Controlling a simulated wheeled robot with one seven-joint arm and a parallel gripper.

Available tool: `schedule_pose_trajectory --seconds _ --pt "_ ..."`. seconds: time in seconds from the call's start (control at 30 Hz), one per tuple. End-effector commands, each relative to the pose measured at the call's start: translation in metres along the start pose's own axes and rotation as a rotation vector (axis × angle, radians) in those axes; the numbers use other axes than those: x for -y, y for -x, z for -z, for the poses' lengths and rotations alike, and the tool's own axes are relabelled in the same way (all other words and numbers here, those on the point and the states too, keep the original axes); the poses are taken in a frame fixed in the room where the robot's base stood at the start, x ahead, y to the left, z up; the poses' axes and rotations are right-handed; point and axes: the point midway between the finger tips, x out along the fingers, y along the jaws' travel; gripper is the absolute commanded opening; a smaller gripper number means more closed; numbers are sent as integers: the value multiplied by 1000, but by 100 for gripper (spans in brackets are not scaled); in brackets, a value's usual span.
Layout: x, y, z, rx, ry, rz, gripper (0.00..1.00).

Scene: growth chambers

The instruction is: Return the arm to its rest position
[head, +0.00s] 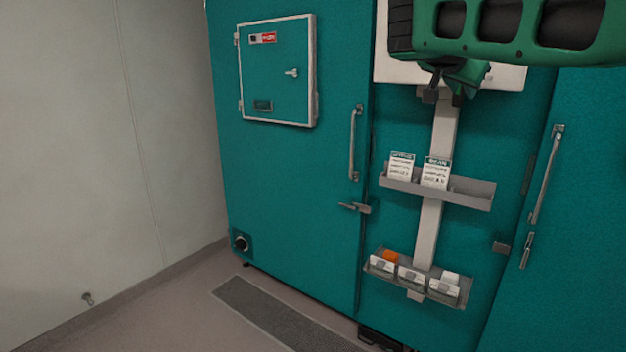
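My arm (520,35), green with dark panels, reaches in from the top right corner of the head view. My gripper (444,97) hangs below it, pointing down in front of a pale upright post (443,140). Its two dark fingers are apart, with the post showing between them, and I see nothing held. It appears above the upper grey tray (470,200), clear of it in the picture. The rest of the arm is out of view.
The upper tray holds two printed cards (436,173). A lower tray (408,288) holds several white labelled items and an orange one (391,257). Teal chamber doors (290,190) with handles stand on both sides. Floor (190,310) is open at lower left.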

Motion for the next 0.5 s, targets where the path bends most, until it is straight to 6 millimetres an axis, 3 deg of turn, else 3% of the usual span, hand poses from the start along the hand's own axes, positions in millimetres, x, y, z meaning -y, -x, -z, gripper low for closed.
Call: schedule_pose_trajectory --seconds 0.03,0.2,0.33,0.5 --pt "-29 -18 -8 50 20 -31 24" --pt "-108 -51 -50 226 99 -89 24" --pt "-169 -59 -85 360 151 -121 24" --pt "-242 -50 -134 534 207 -144 24"
